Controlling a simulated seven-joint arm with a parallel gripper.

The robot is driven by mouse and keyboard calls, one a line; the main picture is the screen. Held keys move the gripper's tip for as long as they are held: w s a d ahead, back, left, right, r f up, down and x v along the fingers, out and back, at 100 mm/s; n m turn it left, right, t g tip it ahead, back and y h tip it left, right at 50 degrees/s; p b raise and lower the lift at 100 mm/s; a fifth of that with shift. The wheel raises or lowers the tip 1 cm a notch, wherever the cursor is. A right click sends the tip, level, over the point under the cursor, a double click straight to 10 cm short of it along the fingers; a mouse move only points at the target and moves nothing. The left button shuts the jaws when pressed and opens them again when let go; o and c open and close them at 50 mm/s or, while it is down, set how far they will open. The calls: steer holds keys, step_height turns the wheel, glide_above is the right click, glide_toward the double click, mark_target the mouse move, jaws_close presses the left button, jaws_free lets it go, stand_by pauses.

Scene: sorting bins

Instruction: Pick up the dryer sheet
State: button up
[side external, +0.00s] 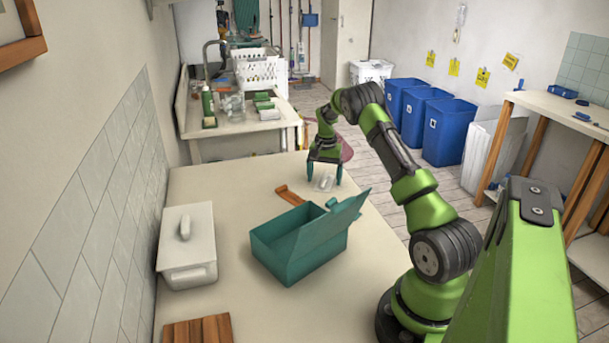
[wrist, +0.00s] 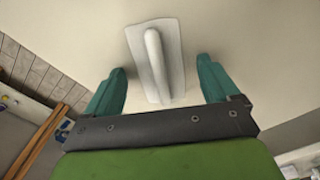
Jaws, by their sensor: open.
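My gripper (side external: 324,176) is open above the far right part of the table, with its two teal fingers pointing down. In the wrist view the fingers (wrist: 160,90) stand apart with a white flat sheet-like piece (wrist: 172,48) between and a little beyond them. That piece has a raised pale ridge along its middle and may be the dryer sheet; it also shows in the side view as a small pale, translucent item (side external: 325,182) on the table below the gripper. Neither finger visibly touches it.
An open teal box (side external: 290,262) with a raised lid stands nearer the camera. A brown wooden piece (side external: 289,195) lies left of the gripper. A white lidded dish (side external: 187,262) is by the wall, and a wooden board (side external: 198,330) lies at the front. Blue bins (side external: 446,132) stand on the floor beyond.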

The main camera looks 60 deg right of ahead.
mark_target(325, 177)
steer(key=shift+c, duration=0.4)
steer(key=c, duration=1.1)
steer(key=shift+r, duration=0.1)
steer(key=shift+r, duration=0.6)
step_height(325, 177, up, 2)
steer(key=shift+r, duration=0.25)
steer(key=s+a, duration=0.7)
steer(key=s+a+r, duration=0.1)
steer(key=s+a, duration=0.3)
steer(key=shift+s+a, duration=0.2)
